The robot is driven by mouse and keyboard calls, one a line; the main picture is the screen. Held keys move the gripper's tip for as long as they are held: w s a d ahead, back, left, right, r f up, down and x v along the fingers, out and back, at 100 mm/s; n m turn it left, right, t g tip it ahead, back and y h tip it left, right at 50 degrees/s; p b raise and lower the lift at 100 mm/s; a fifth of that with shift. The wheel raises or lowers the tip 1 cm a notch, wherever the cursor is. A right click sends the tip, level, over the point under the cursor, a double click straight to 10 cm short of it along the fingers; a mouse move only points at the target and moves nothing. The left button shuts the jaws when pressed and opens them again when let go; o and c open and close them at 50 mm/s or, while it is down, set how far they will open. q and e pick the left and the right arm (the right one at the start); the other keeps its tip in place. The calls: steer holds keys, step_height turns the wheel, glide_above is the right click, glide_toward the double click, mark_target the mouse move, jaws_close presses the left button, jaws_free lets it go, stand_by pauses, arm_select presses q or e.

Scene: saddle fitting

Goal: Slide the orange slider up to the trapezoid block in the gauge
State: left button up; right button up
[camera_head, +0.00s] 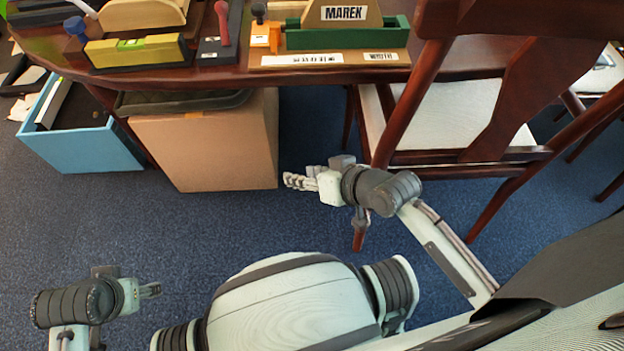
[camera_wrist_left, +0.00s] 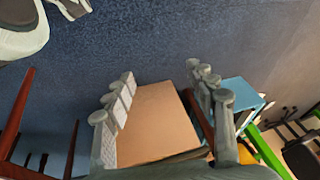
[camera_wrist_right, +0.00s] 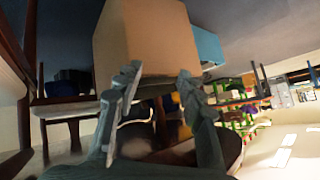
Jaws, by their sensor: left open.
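The orange slider (camera_head: 262,38) stands on a wooden board (camera_head: 400,62) near the table's front edge, at the left end of a green gauge (camera_head: 345,39). A dark round knob (camera_head: 260,10) shows above the slider. The tan trapezoid block (camera_head: 343,14), labelled MAREK, sits in the gauge; its top is cut off by the picture edge. My right gripper (camera_head: 302,181) is in the air in front of the table, well apart from the slider. It is open and empty, as its wrist view (camera_wrist_right: 157,84) shows. My left gripper (camera_head: 150,290) is low at the left, open and empty.
Other fixtures stand to the left on the table: a yellow one (camera_head: 140,51) and a black one with a red-knobbed pin (camera_head: 223,25). A cardboard box (camera_head: 205,145) and a blue bin (camera_head: 85,150) stand below. A wooden chair (camera_head: 450,110) blocks the table's right front.

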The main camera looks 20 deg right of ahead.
steer(key=shift+s+d+f+h, duration=0.4)
steer(key=shift+s+d+f, duration=0.05)
steer(key=shift+d+f, duration=0.35)
